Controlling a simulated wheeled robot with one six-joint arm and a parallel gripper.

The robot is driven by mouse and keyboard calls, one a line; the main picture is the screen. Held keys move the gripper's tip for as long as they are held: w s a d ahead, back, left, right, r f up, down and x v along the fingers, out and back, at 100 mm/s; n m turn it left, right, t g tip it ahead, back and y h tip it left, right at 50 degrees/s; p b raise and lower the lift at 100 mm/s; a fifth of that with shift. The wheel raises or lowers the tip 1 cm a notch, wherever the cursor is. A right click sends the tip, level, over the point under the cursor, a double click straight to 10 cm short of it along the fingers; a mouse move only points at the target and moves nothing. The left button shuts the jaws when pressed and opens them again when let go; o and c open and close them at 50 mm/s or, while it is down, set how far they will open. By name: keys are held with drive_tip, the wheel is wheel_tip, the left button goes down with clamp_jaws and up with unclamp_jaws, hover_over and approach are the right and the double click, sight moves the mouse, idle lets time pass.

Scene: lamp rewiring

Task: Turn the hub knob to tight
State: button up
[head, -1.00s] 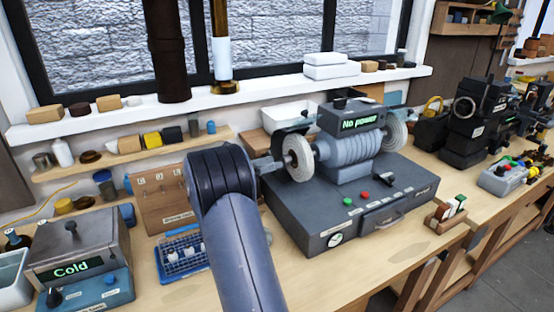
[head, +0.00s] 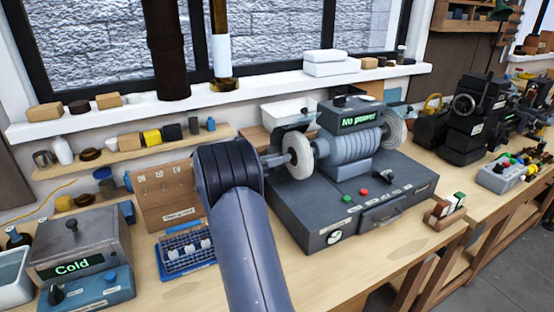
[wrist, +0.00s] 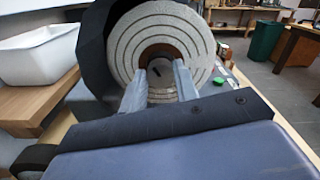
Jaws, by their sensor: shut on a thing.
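The hub knob (wrist: 160,72) sits at the centre of a pale ringed buffing wheel (wrist: 128,45) in the wrist view. It is dark and round, partly covered by my fingers. My gripper (wrist: 160,84) has one finger on each side of it and is shut on it. In the head view my gripper (head: 276,160) reaches the left wheel (head: 298,155) of the grey polishing machine (head: 345,205). The hub there is mostly hidden by the wheel and gripper.
A white bin (wrist: 38,55) stands left of the wheel, beside a dark guard (wrist: 92,50). In the head view, a heater box (head: 75,245) reading "Cold" and a blue rack (head: 185,250) stand left on the bench. Bare bench shows in front of the machine.

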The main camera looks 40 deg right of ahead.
drive_tip(key=shift+c, duration=0.9)
drive_tip(key=shift+f+b, duration=0.1)
drive_tip(key=shift+b, duration=0.2)
drive_tip(key=shift+s+a+f+m+b, duration=0.1)
drive_tip(key=shift+f+m+b, duration=0.05)
drive_tip(key=shift+m+b, duration=5.55)
drive_tip(key=shift+s+f+m+b, duration=0.1)
drive_tip(key=shift+m+b, duration=4.95)
drive_tip(key=shift+m, duration=1.15)
drive_tip(key=o, duration=1)
drive_tip(key=shift+r, duration=0.1)
